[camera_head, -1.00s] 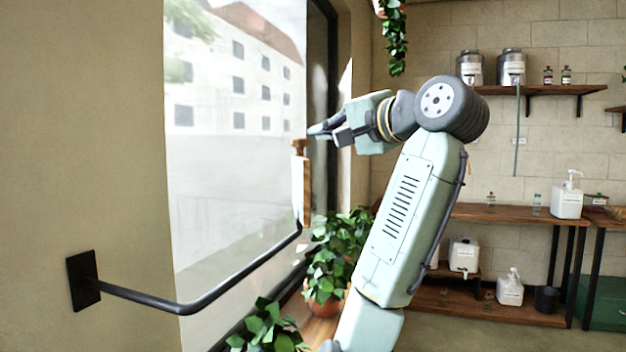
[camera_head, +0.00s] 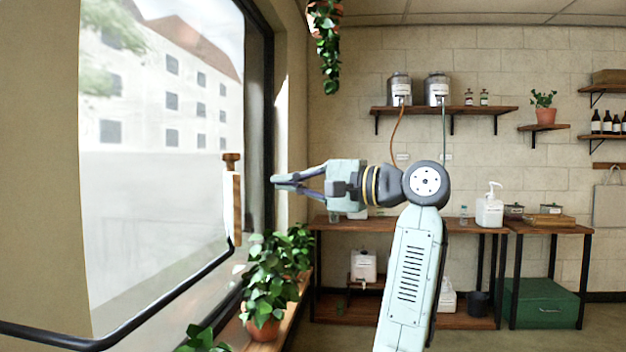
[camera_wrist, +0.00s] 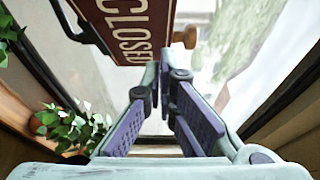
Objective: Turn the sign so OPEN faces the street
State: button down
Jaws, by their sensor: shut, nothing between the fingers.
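The sign (camera_head: 237,210) hangs by the window and shows nearly edge-on in the head view, with a wooden edge and a wooden knob (camera_head: 232,160) on top. In the wrist view the sign (camera_wrist: 125,30) is dark red and its lettering reads CLOSED, partly cut off by the frame; the knob (camera_wrist: 186,37) sticks out at its right. My gripper (camera_head: 277,181) points left toward the window and appears to the right of the sign, with a visible gap. Its fingers (camera_wrist: 162,78) are shut and empty in the wrist view, just below the sign's lettering.
Potted plants (camera_head: 268,285) stand on the wooden window ledge below my gripper. A black bar (camera_head: 160,305) runs from the wall along the window and up toward the sign. A hanging plant (camera_head: 325,45) is above. Shelves and a workbench (camera_head: 450,226) stand behind.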

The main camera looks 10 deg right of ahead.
aim_at(231, 192)
jog(key=shift+w+a, duration=0.1)
jog(key=shift+a, duration=2.55)
jog(key=shift+a, duration=0.15)
